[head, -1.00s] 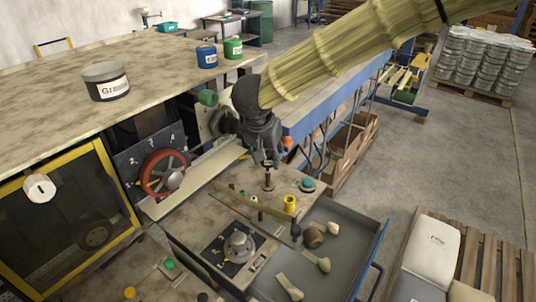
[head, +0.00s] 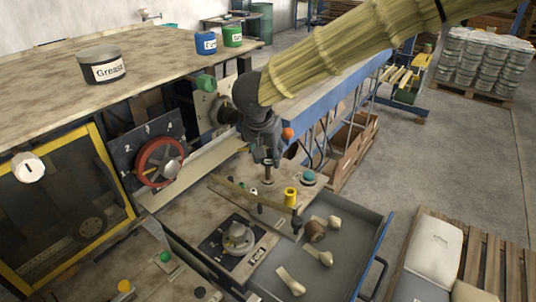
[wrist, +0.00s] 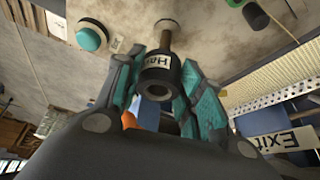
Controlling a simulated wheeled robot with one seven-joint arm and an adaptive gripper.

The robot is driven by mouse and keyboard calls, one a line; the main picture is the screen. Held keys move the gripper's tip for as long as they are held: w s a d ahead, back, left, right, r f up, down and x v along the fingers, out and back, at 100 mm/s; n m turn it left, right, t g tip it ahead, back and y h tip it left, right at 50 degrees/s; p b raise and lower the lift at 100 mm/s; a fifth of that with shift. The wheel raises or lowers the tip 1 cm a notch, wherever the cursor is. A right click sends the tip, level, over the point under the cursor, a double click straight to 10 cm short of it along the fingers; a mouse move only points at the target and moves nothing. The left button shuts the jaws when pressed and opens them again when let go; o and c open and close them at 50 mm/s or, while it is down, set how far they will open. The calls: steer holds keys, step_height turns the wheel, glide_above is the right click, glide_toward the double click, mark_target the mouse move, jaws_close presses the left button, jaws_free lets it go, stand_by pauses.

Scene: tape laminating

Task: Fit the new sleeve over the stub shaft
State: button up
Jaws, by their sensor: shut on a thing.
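My gripper (head: 265,158) is over the plate in front of the machine. In the wrist view its teal-lined fingers (wrist: 160,95) close on both sides of a dark hollow sleeve (wrist: 158,82) with a white label starting with "H". The sleeve's open end faces the wrist camera. A brown upright post (wrist: 166,36) runs from the sleeve's far end to the plate. The post also shows below the gripper (head: 268,173). I cannot tell whether the sleeve is around the post or just in line with it. A yellow hollow cylinder (head: 290,196) stands nearby. I cannot identify the stub shaft with certainty.
A teal button (head: 308,178) is right of the post. An open drawer (head: 345,245) with loose pieces lies in front. A red handwheel (head: 161,163) and the bench with a grease can (head: 101,66) are at left.

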mark_target(267, 164)
steer(key=shift+s+f, duration=0.1)
steer(key=shift+f, duration=0.05)
steer(key=shift+f+b, duration=0.1)
steer(key=shift+b, duration=0.2)
steer(key=shift+f+b, duration=0.35)
steer(key=shift+b, duration=0.15)
steer(key=shift+f, duration=0.1)
steer(key=shift+f+p, duration=0.6)
steer(key=shift+f, duration=0.85)
steer(key=o, duration=1.1)
